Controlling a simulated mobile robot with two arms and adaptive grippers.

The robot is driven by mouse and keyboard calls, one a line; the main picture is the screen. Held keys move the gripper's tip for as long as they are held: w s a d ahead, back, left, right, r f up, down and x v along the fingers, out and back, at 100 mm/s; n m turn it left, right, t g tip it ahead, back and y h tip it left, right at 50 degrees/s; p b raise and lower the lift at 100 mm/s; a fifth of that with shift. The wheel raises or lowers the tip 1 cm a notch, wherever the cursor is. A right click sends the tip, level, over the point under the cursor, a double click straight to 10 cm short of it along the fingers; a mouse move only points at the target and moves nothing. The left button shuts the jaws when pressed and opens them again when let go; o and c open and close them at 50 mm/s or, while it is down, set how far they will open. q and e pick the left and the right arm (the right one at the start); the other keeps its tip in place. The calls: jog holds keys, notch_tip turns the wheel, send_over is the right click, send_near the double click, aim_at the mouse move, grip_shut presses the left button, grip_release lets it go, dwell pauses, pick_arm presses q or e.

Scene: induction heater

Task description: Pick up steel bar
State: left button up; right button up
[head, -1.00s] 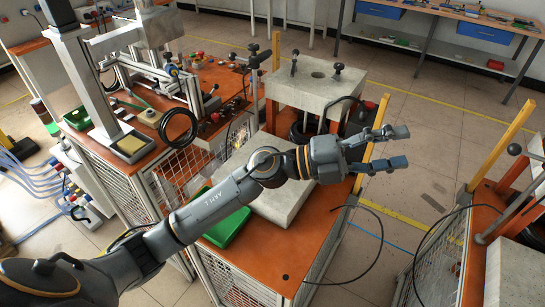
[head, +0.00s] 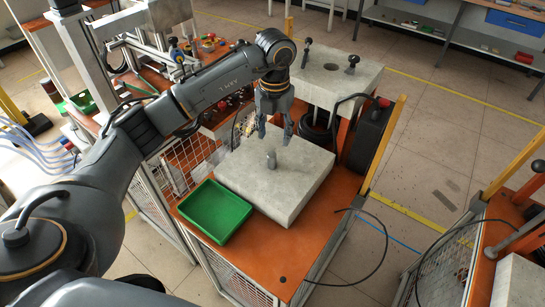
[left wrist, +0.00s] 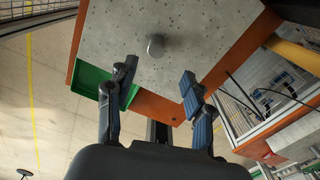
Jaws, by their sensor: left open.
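The steel bar (head: 271,160) is a short grey cylinder standing upright on the light grey concrete block (head: 300,186). In the left wrist view the bar (left wrist: 155,46) shows as a round end, ahead of and between the fingers. My left gripper (head: 275,133) points down above the block, open and empty, with its fingertips a little above the bar and apart from it. The left wrist view also shows the open left gripper (left wrist: 157,72). My right gripper is not in view.
A green tray (head: 214,211) lies at the left of the block on the orange table (head: 290,262). A second concrete block (head: 340,82) with black knobs stands behind. A black container (head: 370,128) stands at the right, and a black cable (head: 384,245) hangs off the table's edge.

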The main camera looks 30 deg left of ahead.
aim_at(272, 154)
pick_arm(q)
notch_tip(272, 154, down, 4)
jog(key=shift+f+p, duration=0.1)
jog(key=shift+p, duration=0.3)
jog(key=shift+f+p, duration=0.25)
jog(key=shift+p, duration=0.05)
jog(key=f+p, duration=0.1)
jog(key=f, duration=0.2)
jog(key=shift+a+f+p, duration=0.3)
jog(key=shift+a+p, duration=0.05)
jog(key=shift+w+f, duration=0.1)
jog(key=shift+f, duration=0.35)
jog(key=shift+c, duration=0.2)
grip_shut()
